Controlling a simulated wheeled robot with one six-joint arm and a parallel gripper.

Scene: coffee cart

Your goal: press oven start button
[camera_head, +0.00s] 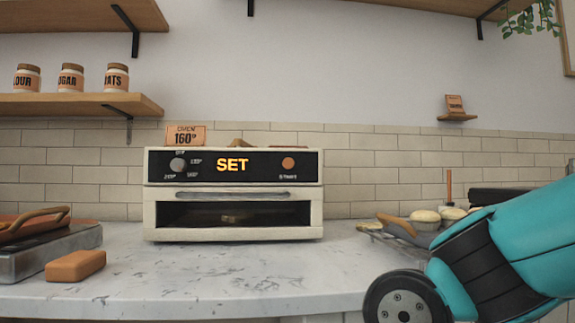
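The oven (149,215) is a cream countertop unit with a black control panel, standing against the tiled wall. Its round orange start button (288,163) is at the right of the panel, with small lettering below it. The display (233,165) reads SET in orange. A grey knob (178,164) with temperature marks sits at the left of the panel. The oven door (233,234) is shut, and a small item shows dimly behind its glass. My teal arm enters at the lower right, apart from the oven. My gripper is not visible in this view.
An orange-brown block (75,266) and a grey scale-like box (52,249) are on the counter at left. A rack with pale buns (425,216) is at right. An oven 160 degree card (185,135) stands above the oven. The counter before the oven is clear.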

